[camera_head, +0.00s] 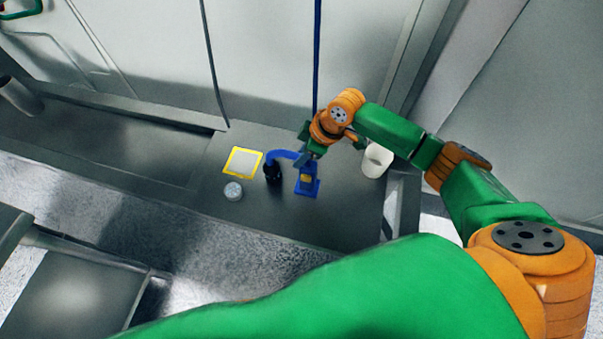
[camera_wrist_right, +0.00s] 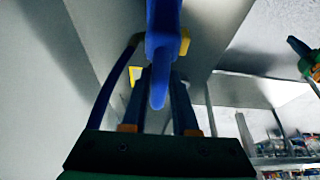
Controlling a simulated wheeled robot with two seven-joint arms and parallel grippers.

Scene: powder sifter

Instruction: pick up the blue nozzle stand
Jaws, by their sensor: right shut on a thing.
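The blue nozzle stand (camera_head: 307,187) is upright at the right part of the grey worktop, with a square base and a curved blue arm reaching left to a black nozzle (camera_head: 272,172). My right gripper (camera_head: 307,158) comes down from above and is shut on the upper part of the stand. In the right wrist view the blue stand (camera_wrist_right: 163,45) lies between the two fingers of the right gripper (camera_wrist_right: 164,75). I cannot tell whether the base touches the worktop. My left gripper is not in view.
A yellow-framed square tray (camera_head: 243,151) and a small round pale container (camera_head: 233,190) lie left of the stand on the worktop (camera_head: 275,220). A white cup (camera_head: 376,161) stands to the right. A grey wall is behind. The worktop's front is clear.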

